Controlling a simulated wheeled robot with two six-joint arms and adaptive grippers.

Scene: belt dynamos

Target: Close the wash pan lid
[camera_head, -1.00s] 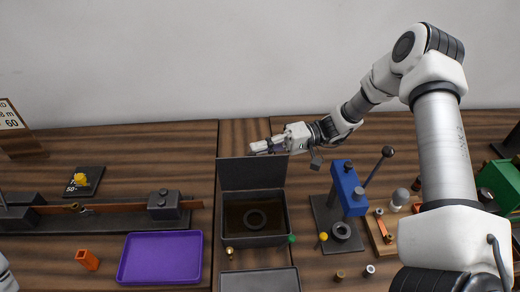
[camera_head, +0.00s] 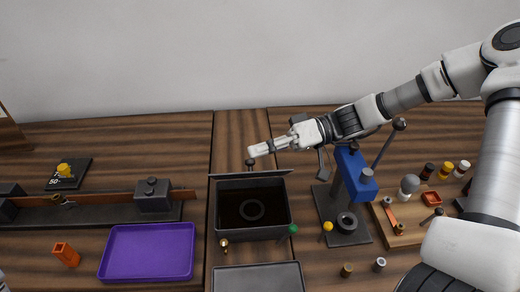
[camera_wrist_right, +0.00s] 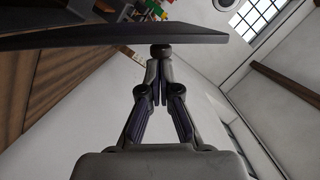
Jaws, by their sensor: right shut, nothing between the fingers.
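The wash pan (camera_head: 283,215) is a dark rectangular box with a ring inside, in the middle of the head view. Its lid (camera_head: 230,176) is raised at the back edge and leans forward, seen almost edge-on. A dark knob (camera_head: 250,162) shows just behind and above the lid's edge. My right gripper (camera_head: 254,151) is shut and empty behind the lid, its fingertips at the knob. In the right wrist view, the lid (camera_wrist_right: 110,35) crosses the top and the fingertips (camera_wrist_right: 155,68) are close to the knob (camera_wrist_right: 161,50); contact is unclear.
A blue press (camera_head: 356,180) with a lever stands right of the pan. A purple tray (camera_head: 148,252) lies to the left and a grey tray (camera_head: 258,279) in front. A green ball (camera_head: 292,229) is at the pan's front right corner. Small parts stand at the right.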

